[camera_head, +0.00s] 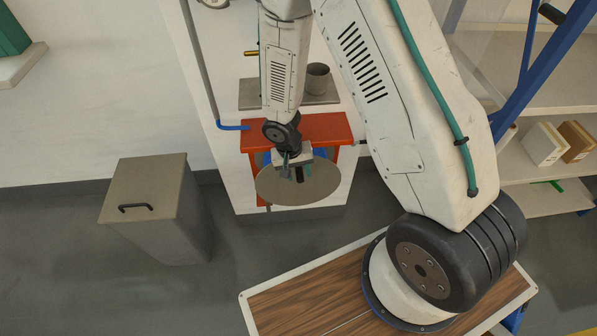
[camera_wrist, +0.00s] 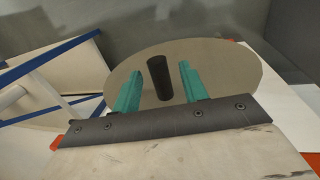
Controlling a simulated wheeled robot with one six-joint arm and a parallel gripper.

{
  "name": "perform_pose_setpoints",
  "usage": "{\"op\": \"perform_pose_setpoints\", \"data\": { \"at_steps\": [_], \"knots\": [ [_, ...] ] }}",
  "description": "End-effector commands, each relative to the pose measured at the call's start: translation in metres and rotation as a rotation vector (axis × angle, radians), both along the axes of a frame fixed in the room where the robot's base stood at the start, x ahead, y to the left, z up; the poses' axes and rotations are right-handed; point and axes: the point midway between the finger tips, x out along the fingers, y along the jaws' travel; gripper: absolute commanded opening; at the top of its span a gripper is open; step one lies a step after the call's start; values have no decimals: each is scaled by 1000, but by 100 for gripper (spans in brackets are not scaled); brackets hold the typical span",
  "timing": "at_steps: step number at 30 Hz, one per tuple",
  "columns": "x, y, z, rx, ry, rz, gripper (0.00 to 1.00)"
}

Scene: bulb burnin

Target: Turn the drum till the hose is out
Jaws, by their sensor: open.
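The drum shows as a round grey-tan disc (camera_head: 325,188) under a red bracket (camera_head: 322,130) on the white wall unit. The wrist view shows the disc (camera_wrist: 222,80) close up, with a black upright handle (camera_wrist: 159,78) on its face. My gripper (camera_head: 298,172) is over the disc. In the wrist view its two teal fingers (camera_wrist: 160,75) are open, one on each side of the handle, with gaps visible between. A short blue hose piece (camera_head: 232,127) sticks out left of the bracket. Some blue (camera_head: 320,154) shows behind the disc; the rest of the drum is hidden.
A grey bin with a lidded top (camera_head: 150,188) stands on the floor to the left. A grey shelf with a cup (camera_head: 318,78) is above the bracket. Shelving with boxes (camera_head: 545,145) is at the right. Open floor lies between bin and drum.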

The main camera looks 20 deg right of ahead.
Motion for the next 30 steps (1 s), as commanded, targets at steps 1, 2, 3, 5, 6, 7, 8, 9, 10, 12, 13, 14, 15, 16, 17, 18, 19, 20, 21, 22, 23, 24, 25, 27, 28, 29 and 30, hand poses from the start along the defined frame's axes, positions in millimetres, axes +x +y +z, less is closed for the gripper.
{"op": "perform_pose_setpoints", "data": {
  "at_steps": [1,2,3,5,6,7,8,9,10,12,13,14,15,16,17,18,19,20,21,22,23,24,25,27,28,29,30],
  "knots": [
    [0,0,-2,0,0,-1,43],
    [0,0,-2,0,0,-1,43],
    [0,0,-3,1,0,-1,43],
    [0,0,-3,1,0,-1,43],
    [0,0,-3,1,0,-1,43],
    [0,0,-3,1,0,-1,43],
    [0,0,-2,1,0,0,43],
    [0,0,-2,1,0,0,38],
    [0,0,-2,1,0,0,29],
    [0,0,-2,1,0,0,10],
    [0,0,-2,1,0,0,2],
    [0,0,-2,0,0,0,0],
    [0,0,-2,0,0,0,0],
    [0,0,-2,0,0,0,0],
    [0,0,-2,0,0,0,0],
    [0,0,-2,-1,0,0,0],
    [0,0,-2,-3,1,1,0],
    [0,1,-2,-6,2,1,0],
    [0,1,-2,-10,4,2,0],
    [1,2,-2,-15,4,2,0],
    [1,3,-3,-22,7,2,0],
    [1,4,-3,-34,12,3,0],
    [2,6,-3,-44,14,4,0],
    [3,10,-4,-74,24,4,0],
    [4,12,-4,-90,29,4,0],
    [4,14,-4,-107,35,6,0],
    [6,18,-5,-133,42,5,0]
  ]
}}
